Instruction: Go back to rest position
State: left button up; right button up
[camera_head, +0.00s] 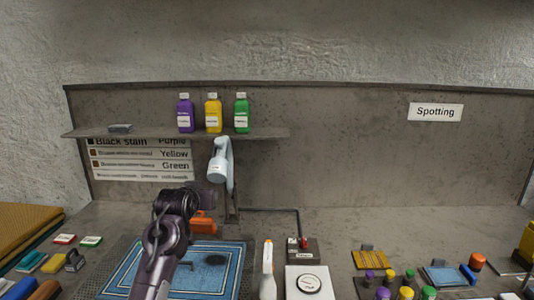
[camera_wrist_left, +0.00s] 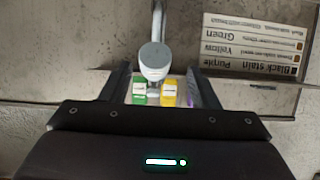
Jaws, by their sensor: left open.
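My left arm reaches up over the blue rug (camera_head: 226,258) in the head view. Its gripper (camera_head: 206,198) is in front of the back panel, below the shelf and left of the white lamp-like head (camera_head: 217,168). In the left wrist view my left gripper (camera_wrist_left: 160,82) has its two dark fingers spread apart. Nothing is held between them. The white head (camera_wrist_left: 155,58) and the green and yellow bottles show in the gap, behind the fingers. My right gripper is not in view.
A shelf (camera_head: 265,133) carries purple (camera_head: 185,114), yellow (camera_head: 213,114) and green (camera_head: 241,114) bottles. An orange tool (camera_head: 203,222) lies behind the rug. Several small caps crowd the right side.

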pick_arm(q)
jog(key=s+a+f+g, duration=0.1)
jog(key=s+f+g, duration=0.4)
jog(key=s+f, duration=1.55)
jog(key=s+f+m+g, duration=0.25)
jog(key=s+g, duration=0.25)
jog(key=s, duration=2)
notch_tip(320, 180, down, 31)
jog(key=s+g+b, duration=0.1)
jog(key=b, duration=0.1)
jog(key=s+a+f+b, duration=0.1)
jog(key=s+a+f, duration=0.1)
jog(key=s+f, duration=0.8)
jog(key=s+a+f+g+b, duration=0.1)
jog(key=s+a+f, duration=0.1)
jog(key=s+f, duration=0.8)
jog(key=shift+s+f, duration=0.15)
jog(key=shift+f, duration=0.7)
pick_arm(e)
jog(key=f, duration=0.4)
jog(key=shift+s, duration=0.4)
pick_arm(q)
jog(key=shift+n, duration=0.25)
